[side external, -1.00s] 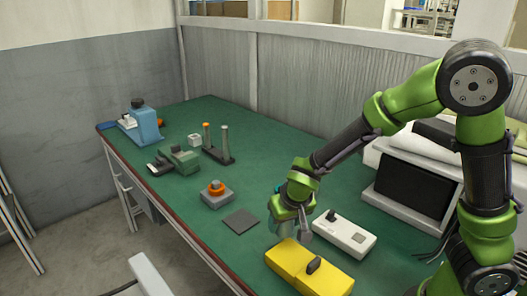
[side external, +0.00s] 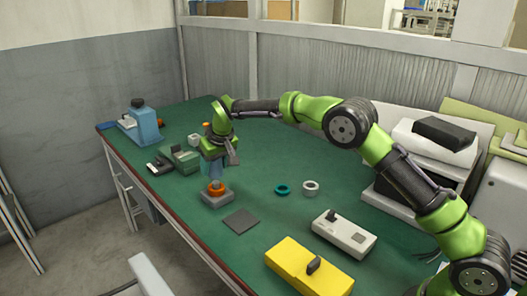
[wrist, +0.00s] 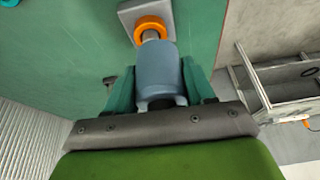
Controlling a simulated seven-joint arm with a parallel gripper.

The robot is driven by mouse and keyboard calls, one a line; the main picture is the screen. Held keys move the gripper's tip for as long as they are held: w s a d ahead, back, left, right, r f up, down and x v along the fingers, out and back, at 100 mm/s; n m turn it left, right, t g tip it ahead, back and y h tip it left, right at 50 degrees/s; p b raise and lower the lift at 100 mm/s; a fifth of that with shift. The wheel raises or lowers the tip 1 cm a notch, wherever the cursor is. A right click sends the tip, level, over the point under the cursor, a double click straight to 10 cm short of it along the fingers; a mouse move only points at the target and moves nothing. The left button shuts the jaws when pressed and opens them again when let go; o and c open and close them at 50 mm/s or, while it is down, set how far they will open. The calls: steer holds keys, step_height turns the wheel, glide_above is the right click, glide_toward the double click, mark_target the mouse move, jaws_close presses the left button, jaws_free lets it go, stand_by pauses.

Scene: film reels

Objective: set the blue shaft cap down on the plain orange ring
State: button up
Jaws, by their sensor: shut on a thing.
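The blue shaft cap (wrist: 160,70) is between the two teal fingers of my gripper (wrist: 160,88), which is shut on it. The plain orange ring (side external: 216,189) sits on a grey square block (side external: 217,200) around a short grey post. I cannot tell whether cap and post touch.
A teal ring (side external: 283,188) and a white ring (side external: 310,187) lie to the right. A dark square pad (side external: 241,221), a white box (side external: 343,236) and a yellow case (side external: 308,268) are nearer. A green device (side external: 184,159) stands close behind left.

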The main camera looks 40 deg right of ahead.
mark_target(216, 182)
steer(key=shift+w+d+r+n, duration=0.2)
steer(key=shift+w+d, duration=0.15)
steer(key=shift+w, duration=0.25)
steer(key=shift+w+d+r+n, duration=0.1)
steer(key=shift+w+d+r, duration=0.15)
steer(key=shift+w, duration=0.35)
steer(key=shift+d+f, duration=0.1)
steer(key=shift+f, duration=2.8)
steer(key=shift+f, duration=0.6)
steer(key=o, duration=0.9)
steer(key=shift+v, duration=5.5)
